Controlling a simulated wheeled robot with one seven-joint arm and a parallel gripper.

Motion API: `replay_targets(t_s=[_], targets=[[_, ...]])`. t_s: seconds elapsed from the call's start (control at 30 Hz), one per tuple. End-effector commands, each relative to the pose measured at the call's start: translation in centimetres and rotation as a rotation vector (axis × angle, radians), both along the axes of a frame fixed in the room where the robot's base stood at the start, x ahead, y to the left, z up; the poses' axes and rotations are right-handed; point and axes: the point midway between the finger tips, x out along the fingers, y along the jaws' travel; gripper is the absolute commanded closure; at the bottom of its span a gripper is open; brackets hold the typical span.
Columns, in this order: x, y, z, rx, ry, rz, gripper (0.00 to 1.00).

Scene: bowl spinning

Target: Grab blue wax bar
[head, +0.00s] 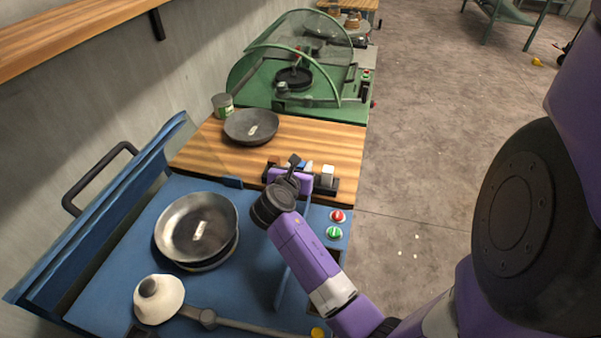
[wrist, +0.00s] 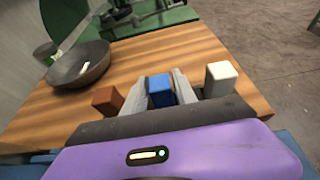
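The blue wax bar (wrist: 160,88) stands upright between the two grey fingers of my gripper (wrist: 161,92) in the wrist view. The fingers are apart, one on each side of it; whether they touch it is hard to tell. Its lower part is hidden by my gripper's body. In the head view, my gripper (head: 294,166) is over the dark bar holder (head: 334,186) and hides much of it. A small blue piece of the bar (head: 309,167) shows just right of my fingers.
A reddish-brown bar (wrist: 107,99) stands left of my fingers and a white bar (wrist: 221,77) right. A dark bowl (head: 251,126) and green can (head: 223,105) sit on the wooden top (head: 330,140). A blue machine (head: 110,260) holds a metal bowl (head: 196,228); a green machine (head: 325,105) stands behind.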

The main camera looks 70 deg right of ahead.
Motion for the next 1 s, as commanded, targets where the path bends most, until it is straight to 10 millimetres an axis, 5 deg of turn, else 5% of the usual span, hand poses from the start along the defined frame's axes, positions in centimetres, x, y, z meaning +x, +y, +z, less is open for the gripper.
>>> replay_targets(t_s=[0.17,0.67,1.0], targets=[[0.0,0.0,0.0,0.000,0.000,0.000,1.00],[0.0,-0.1,1.1,-0.003,-0.002,-0.001,1.00],[0.2,0.0,8.0,-0.007,-0.005,0.003,1.00]])
